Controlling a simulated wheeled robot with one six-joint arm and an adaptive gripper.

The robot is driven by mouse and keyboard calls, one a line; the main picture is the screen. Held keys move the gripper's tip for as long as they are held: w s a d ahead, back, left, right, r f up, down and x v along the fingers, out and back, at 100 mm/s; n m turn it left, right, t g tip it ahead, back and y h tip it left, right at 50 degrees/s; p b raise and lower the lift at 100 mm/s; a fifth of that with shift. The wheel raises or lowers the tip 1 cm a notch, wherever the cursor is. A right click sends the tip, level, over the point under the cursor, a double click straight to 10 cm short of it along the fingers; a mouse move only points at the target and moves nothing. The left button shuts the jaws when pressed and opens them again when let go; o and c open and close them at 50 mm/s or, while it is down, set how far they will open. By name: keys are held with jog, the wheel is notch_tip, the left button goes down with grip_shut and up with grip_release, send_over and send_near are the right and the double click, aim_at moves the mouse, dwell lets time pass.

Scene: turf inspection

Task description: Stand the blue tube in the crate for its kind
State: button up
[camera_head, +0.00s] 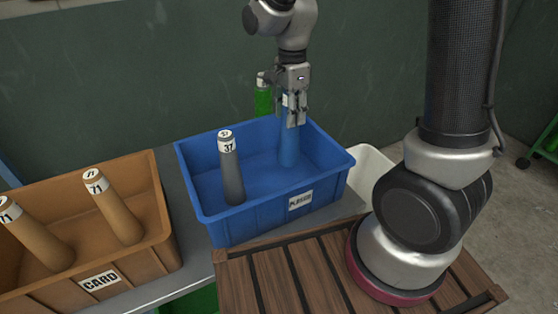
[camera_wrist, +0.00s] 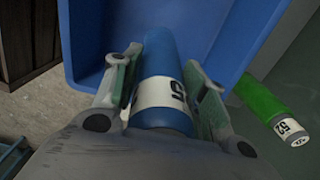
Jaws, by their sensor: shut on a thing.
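My gripper (camera_head: 291,110) is shut on the blue tube (camera_head: 289,150), near its top, around the white label. The tube hangs nearly upright inside the blue crate (camera_head: 228,231), toward its back right; I cannot tell whether its lower end touches the floor of the crate. The crate has a white label on its front, hard to read. In the wrist view the blue tube (camera_wrist: 160,60) lies between the two fingers (camera_wrist: 158,92), its label reading 52 or similar. A grey tube (camera_head: 232,180) labelled 37 stands at the left inside the same crate, slightly tilted.
A brown crate (camera_head: 150,245) labelled CARD holds tilted brown tubes (camera_head: 115,210) labelled 71. A green tube (camera_head: 263,98) is behind the blue crate and shows in the wrist view (camera_wrist: 262,100). A white container (camera_head: 368,170) stands right of the blue crate. My slatted wooden deck is in front.

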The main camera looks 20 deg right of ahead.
notch_tip(320, 180, down, 7)
jog(key=shift+f, duration=0.2)
dwell(0.3)
jog(key=o, duration=1.2)
jog(key=shift+f, duration=0.1)
notch_tip(320, 180, up, 11)
jog(key=shift+r, duration=0.2)
jog(key=shift+s+d+r, duration=0.1)
jog(key=shift+r, duration=0.45)
jog(key=s+d+r+n+t, duration=0.2)
jog(key=s+d+r+n, duration=0.3)
jog(key=s+d+n, duration=0.2)
jog(key=s+d+r+n+t, duration=0.2)
jog(key=s+d+r+n, duration=0.3)
jog(key=s, duration=0.7)
jog(key=d+n, duration=0.2)
jog(key=n, duration=0.1)
jog(key=shift+d+n, duration=0.4)
